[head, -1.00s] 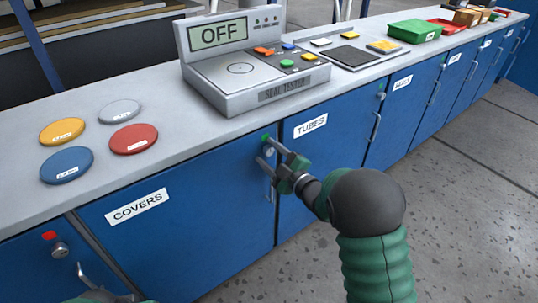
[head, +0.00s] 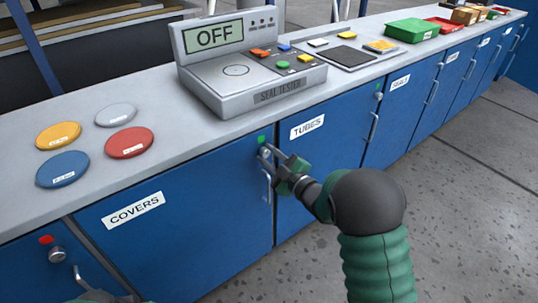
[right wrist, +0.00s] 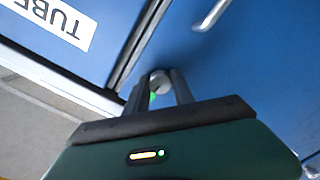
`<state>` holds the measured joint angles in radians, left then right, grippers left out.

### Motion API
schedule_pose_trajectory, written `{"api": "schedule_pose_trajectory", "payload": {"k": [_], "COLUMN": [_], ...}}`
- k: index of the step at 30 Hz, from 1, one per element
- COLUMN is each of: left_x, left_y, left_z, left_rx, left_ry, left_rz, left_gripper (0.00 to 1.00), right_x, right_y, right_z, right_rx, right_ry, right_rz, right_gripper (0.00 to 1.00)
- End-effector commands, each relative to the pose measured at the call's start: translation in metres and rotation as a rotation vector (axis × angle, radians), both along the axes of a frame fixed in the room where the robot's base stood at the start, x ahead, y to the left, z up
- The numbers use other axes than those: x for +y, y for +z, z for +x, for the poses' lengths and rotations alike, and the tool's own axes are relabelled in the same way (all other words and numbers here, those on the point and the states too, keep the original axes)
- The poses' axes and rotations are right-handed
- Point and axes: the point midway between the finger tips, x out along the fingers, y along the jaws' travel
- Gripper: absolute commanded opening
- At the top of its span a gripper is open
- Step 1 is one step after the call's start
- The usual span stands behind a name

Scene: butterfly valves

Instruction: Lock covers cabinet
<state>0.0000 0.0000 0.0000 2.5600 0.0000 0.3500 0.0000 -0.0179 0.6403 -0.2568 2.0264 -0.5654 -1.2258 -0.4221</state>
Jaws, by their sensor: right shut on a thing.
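The covers cabinet (head: 190,225) is a blue door with a white COVERS label (head: 134,209), flush with its neighbours. At its upper right corner are a round grey lock knob (head: 265,153) and a green indicator (head: 262,140). My right gripper (head: 266,154) is shut on the knob. In the right wrist view both fingers (right wrist: 160,90) are at the sides of the knob (right wrist: 160,80), and the green indicator (right wrist: 152,98) shows partly between them. The door handle (head: 267,186) hangs below. My left gripper (head: 97,296) is only partly in view at the bottom edge; its fingers are unclear.
A neighbouring cabinet at left has a red indicator (head: 46,240) and a knob (head: 56,255). The TUBES cabinet (head: 318,165) is to the right. The counter holds several coloured discs (head: 58,135), a seal tester (head: 250,70) reading OFF, and trays (head: 412,31). The floor is clear.

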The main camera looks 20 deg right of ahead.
Motion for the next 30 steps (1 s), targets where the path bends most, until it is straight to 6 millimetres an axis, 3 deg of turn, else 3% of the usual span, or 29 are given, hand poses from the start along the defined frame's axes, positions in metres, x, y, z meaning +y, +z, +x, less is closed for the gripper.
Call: {"api": "schedule_pose_trajectory", "payload": {"k": [30], "left_x": [0.000], "left_y": [0.067], "left_z": [0.000], "left_rx": [0.000], "left_ry": [0.000], "left_rz": [0.000], "left_gripper": [0.25], "right_x": [0.000], "right_y": [0.012], "right_z": [0.003], "right_rx": [0.297], "right_ry": [0.010], "right_rz": [0.859], "right_gripper": [0.00]}}
